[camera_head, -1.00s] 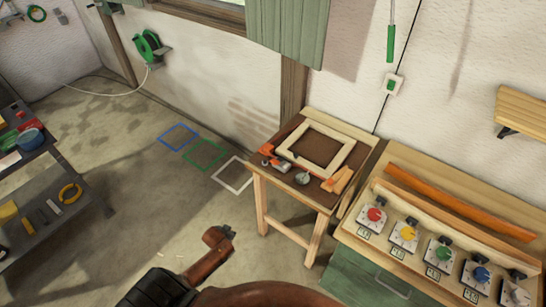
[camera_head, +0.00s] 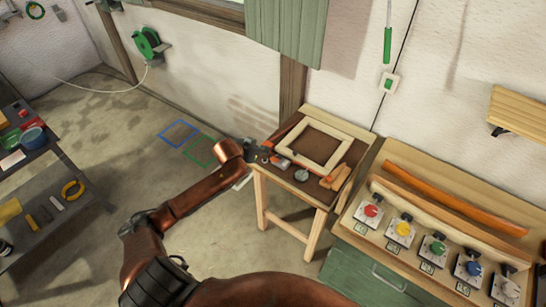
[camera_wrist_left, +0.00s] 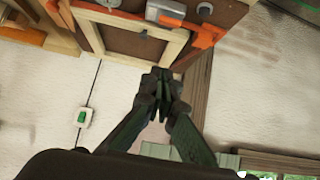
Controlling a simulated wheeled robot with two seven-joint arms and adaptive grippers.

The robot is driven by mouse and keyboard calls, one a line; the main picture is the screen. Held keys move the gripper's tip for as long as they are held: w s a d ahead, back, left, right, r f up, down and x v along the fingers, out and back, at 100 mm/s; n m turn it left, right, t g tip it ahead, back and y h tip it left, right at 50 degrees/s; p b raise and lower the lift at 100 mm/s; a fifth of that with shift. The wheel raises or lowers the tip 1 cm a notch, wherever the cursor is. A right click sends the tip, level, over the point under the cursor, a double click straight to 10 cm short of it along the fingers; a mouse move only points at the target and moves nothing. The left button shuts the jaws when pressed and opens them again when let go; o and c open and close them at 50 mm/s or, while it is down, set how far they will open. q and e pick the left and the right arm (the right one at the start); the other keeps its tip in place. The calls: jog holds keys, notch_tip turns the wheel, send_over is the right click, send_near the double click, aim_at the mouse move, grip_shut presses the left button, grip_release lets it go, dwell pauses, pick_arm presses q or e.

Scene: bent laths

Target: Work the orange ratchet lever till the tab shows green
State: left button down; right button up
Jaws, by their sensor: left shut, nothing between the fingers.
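A small wooden table (camera_head: 262,169) bears a pale wooden frame (camera_head: 340,155) on a dark brown panel. An orange part (camera_head: 289,131), seemingly a strap or the lever, runs along the frame's left side; it also shows in the left wrist view (camera_wrist_left: 208,36), beside a grey metal block (camera_wrist_left: 166,10). A round gauge (camera_head: 302,175) sits at the frame's near side. My left gripper (camera_head: 256,154) is at the table's left edge, covering part of the orange piece. Its fingers (camera_wrist_left: 160,82) are closed and empty. I cannot make out the tab or its colour. My right gripper is out of view.
Orange-brown blocks (camera_head: 336,177) lie right of the gauge. A bench (camera_head: 395,160) with coloured knobs and a long orange lath (camera_head: 455,200) stands to the right. A dark tool table (camera_head: 50,215) is at the left. The floor between has open room.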

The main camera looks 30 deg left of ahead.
pick_arm(q)
send_over(273, 160)
jog(key=w, duration=0.2)
notch_tip(273, 160, down, 6)
jog(key=shift+s+f, duration=0.1)
jog(key=shift+s, duration=0.05)
jog(key=shift+s+f, duration=0.15)
jog(key=shift+f, duration=0.45)
jog(key=shift+s+f, duration=0.15)
jog(key=shift+f, duration=0.45)
jog(key=shift+s+f+p, duration=0.35)
jog(key=shift+s+f, duration=0.05)
jog(key=shift+f, duration=0.4)
